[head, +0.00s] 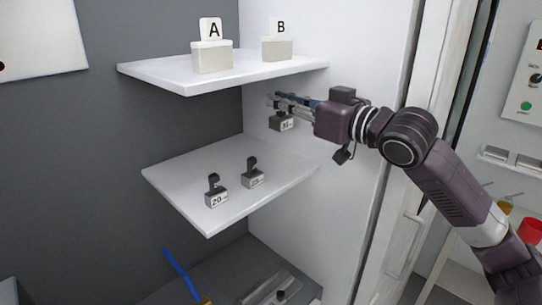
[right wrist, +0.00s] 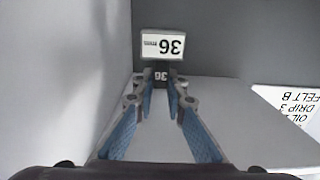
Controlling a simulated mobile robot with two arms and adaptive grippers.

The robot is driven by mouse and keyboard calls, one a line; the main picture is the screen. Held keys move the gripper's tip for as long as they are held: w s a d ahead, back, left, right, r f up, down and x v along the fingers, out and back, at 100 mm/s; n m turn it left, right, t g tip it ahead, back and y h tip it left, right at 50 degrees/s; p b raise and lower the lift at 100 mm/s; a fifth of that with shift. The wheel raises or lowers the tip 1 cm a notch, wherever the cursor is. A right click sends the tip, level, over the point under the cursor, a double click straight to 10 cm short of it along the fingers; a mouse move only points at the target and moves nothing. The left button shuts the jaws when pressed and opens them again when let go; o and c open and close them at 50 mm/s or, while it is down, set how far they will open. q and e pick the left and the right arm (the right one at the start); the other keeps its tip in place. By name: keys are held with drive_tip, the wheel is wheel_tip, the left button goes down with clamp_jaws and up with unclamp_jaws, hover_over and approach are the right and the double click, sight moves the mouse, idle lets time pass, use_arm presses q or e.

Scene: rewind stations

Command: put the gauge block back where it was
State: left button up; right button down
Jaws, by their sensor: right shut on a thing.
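My right gripper (head: 275,101) reaches in from the right, between the upper and lower shelves. It is shut on a dark gauge block (head: 281,123), which hangs below its fingers in the head view, above the lower shelf and apart from it. Two similar dark blocks with upright handles stand on the lower shelf: one labelled 20 (head: 216,198) and another (head: 252,179) whose label is hard to read. My left gripper is not in view.
The lower shelf (head: 175,172) has bare room at its back and right. The upper shelf (head: 160,72) holds white boxes marked A (head: 212,57) and B (head: 277,50). A side wall closes the right. A blue stick (head: 181,273) rises below.

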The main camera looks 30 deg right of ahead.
sight(287, 123)
drive_tip(key=f, duration=0.4)
drive_tip(key=shift+s+d+f, duration=0.15)
drive_tip(key=shift+s, duration=0.25)
drive_tip(key=shift+w+f, duration=0.1)
drive_tip(key=shift+f, duration=0.4)
wheel_tip(287, 123, down, 3)
drive_tip(key=shift+r+p, duration=0.1)
drive_tip(key=shift+p, duration=0.2)
drive_tip(key=shift+f, duration=0.7)
drive_tip(key=c, duration=2)
unclamp_jaws()
drive_tip(key=shift+f, duration=0.1)
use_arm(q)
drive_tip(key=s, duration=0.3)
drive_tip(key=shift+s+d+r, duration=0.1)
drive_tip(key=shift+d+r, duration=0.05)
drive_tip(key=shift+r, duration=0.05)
use_arm(e)
drive_tip(key=shift+o, duration=0.2)
